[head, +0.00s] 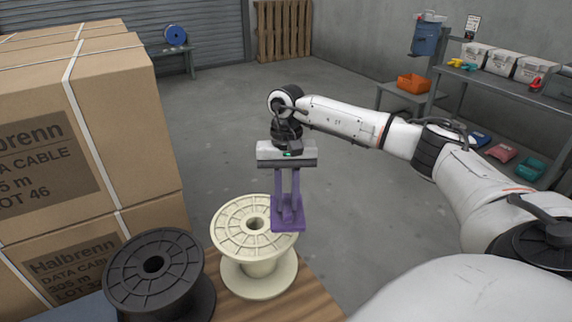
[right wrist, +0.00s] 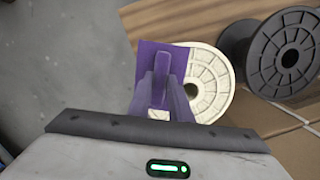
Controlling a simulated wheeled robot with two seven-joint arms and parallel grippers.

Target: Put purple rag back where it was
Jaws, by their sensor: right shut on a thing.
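The purple rag (head: 288,225) hangs from my right gripper (head: 287,205), a flat purple square with a raised part pinched between the two fingers. In the head view it overlaps the right edge of the cream spool (head: 236,226); I cannot tell how far above it is. In the right wrist view the rag (right wrist: 147,62) shows below the fingers, partly covering the cream spool (right wrist: 214,79). The fingers hide part of the rag's middle. My left gripper is not in view.
A black spool (head: 155,268) stands left of the cream one, near the wooden tabletop (head: 310,290). Tall cardboard boxes (head: 90,130) rise at the left. The floor between is clear.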

